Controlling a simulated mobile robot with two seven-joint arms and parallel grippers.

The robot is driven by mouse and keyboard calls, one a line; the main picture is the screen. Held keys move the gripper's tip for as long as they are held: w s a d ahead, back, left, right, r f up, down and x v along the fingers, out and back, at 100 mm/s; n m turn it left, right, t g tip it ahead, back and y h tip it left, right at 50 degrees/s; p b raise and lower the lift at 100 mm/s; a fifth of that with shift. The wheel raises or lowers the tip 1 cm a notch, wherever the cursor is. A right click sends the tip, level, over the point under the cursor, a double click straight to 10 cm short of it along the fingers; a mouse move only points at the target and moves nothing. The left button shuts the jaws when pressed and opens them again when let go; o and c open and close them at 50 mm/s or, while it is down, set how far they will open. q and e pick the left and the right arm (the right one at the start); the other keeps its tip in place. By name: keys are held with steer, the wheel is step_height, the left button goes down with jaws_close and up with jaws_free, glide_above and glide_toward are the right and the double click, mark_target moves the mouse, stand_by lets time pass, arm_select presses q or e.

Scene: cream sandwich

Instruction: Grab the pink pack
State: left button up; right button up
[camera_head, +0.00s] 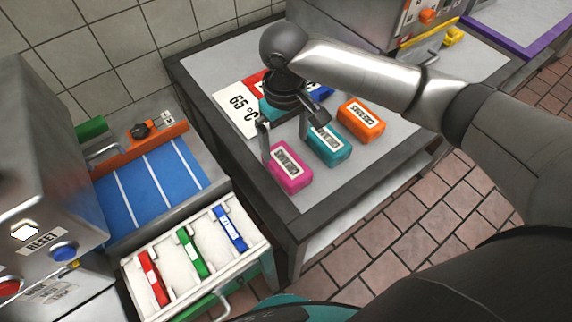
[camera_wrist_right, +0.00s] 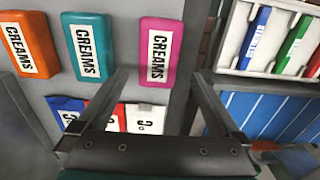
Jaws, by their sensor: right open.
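The pink pack (camera_head: 290,177) with a white CREAMS label lies on the grey table, near its front left edge. My right gripper (camera_head: 284,146) is open and empty, pointing down just behind the pink pack. In the right wrist view, the pink pack (camera_wrist_right: 160,50) shows ahead of the open right gripper (camera_wrist_right: 160,76), between the lines of its two fingers. I see no contact with the pack. My left gripper is not in view.
A teal pack (camera_head: 331,150) lies close right of the pink one, and an orange pack (camera_head: 362,124) farther right. A 65 °C card (camera_head: 237,106) lies behind. A white tray (camera_head: 205,264) with red, green and blue items is at lower left.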

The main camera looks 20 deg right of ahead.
mark_target(287, 162)
step_height(287, 162, down, 3)
steer(key=shift+f, duration=0.1)
steer(key=shift+f+b, duration=0.4)
steer(key=shift+f, duration=0.45)
steer(key=f, duration=0.2)
steer(key=f+b, duration=0.1)
steer(key=shift+s+d+f, duration=0.15)
steer(key=shift+d+f, duration=0.05)
steer(key=shift+f, duration=0.5)
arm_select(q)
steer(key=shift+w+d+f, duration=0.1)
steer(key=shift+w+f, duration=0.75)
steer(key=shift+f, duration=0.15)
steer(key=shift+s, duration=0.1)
arm_select(e)
steer(key=shift+c, duration=1.4)
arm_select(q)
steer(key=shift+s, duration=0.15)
arm_select(e)
steer(key=c, duration=0.9)
